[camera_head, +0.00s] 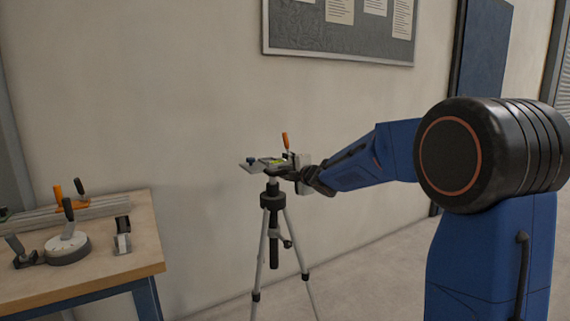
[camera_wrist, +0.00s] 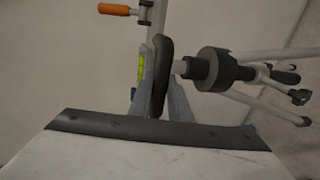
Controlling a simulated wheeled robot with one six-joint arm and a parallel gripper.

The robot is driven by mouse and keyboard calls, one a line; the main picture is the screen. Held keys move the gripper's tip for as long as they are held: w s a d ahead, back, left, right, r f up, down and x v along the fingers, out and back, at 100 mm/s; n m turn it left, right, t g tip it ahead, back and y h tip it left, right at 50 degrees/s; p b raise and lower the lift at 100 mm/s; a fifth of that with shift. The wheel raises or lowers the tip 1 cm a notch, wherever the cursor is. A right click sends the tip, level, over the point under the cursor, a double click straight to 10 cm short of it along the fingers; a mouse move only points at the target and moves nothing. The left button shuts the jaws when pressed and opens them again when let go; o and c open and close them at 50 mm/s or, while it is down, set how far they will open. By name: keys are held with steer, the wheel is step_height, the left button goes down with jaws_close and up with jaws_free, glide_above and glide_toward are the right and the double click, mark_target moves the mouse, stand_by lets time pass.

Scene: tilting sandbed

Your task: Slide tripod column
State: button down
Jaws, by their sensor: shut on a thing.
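The tripod (camera_head: 272,201) stands upright on the floor in the middle of the head view, with pale legs spread and a short column under its head plate (camera_head: 254,166). In the wrist view the tripod lies sideways, with its black collar (camera_wrist: 218,69) and pale column (camera_wrist: 181,67) at the right. My gripper (camera_head: 291,173) reaches in from the right at the height of the tripod head. In the wrist view my gripper (camera_wrist: 163,92) is shut on a dark rounded part of the tripod head. The fingers partly hide that part.
An orange-handled lever (camera_head: 285,141) sticks up from the head, and a yellow-green level (camera_wrist: 141,70) sits beside the fingers. A wooden workbench (camera_head: 140,261) with clamps and a round base (camera_head: 67,249) stands at the left. The wall is behind the tripod.

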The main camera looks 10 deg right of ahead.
step_height(320, 180, down, 3)
stand_by(0.3)
steer(key=c, duration=1.6)
jaws_free()
steer(key=shift+c, duration=0.2)
steer(key=v, duration=1.7)
steer(key=shift+s, duration=0.25)
steer(key=shift+d, duration=0.1)
